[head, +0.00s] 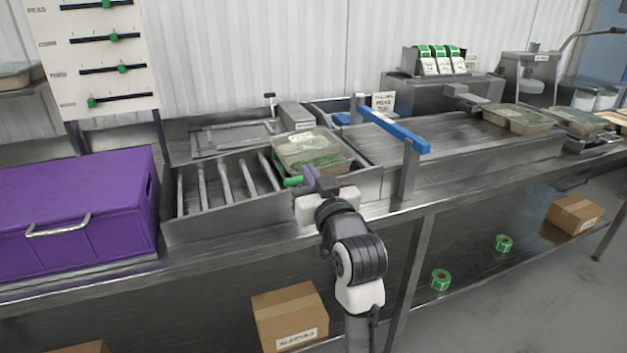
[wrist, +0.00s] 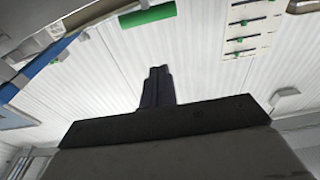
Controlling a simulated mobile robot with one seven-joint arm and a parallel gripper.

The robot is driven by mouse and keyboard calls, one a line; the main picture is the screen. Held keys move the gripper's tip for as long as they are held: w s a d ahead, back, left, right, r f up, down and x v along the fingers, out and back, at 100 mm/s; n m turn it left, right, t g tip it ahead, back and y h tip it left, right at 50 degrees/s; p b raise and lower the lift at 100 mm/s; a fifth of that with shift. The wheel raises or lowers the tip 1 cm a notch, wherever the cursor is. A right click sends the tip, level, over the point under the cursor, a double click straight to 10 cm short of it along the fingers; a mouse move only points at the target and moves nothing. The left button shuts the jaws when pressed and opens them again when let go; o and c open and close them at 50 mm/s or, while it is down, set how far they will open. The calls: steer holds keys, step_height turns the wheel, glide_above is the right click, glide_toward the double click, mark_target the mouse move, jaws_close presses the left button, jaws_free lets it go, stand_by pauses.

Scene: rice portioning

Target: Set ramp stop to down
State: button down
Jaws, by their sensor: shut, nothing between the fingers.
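A green handle (head: 293,181), which looks like the ramp stop's lever, sits at the right end of the roller ramp (head: 190,228), beside a tray of green food (head: 312,152). In the wrist view a green cylinder (wrist: 147,16), likely the same handle, crosses the top above my fingertips. My gripper (head: 310,174) is shut and empty, its fingers just right of the green handle. It also shows shut in the wrist view (wrist: 156,72), with a gap in the picture between fingertips and handle. I cannot tell whether they touch. The stop's position is partly hidden by my gripper.
A purple box (head: 75,205) stands left of the ramp. A blue bar (head: 392,126) on a post rises to the right. A slider board (head: 103,55) stands at the back left. The conveyor surface (head: 440,148) beyond the blue bar is mostly clear.

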steer(key=p+x, duration=0.2)
steer(key=x, duration=0.4)
steer(key=shift+s+d+f, duration=0.1)
steer(key=shift+s+f, duration=0.1)
steer(key=shift+f, duration=0.75)
steer(key=shift+s+f, duration=0.2)
steer(key=shift+f, duration=0.75)
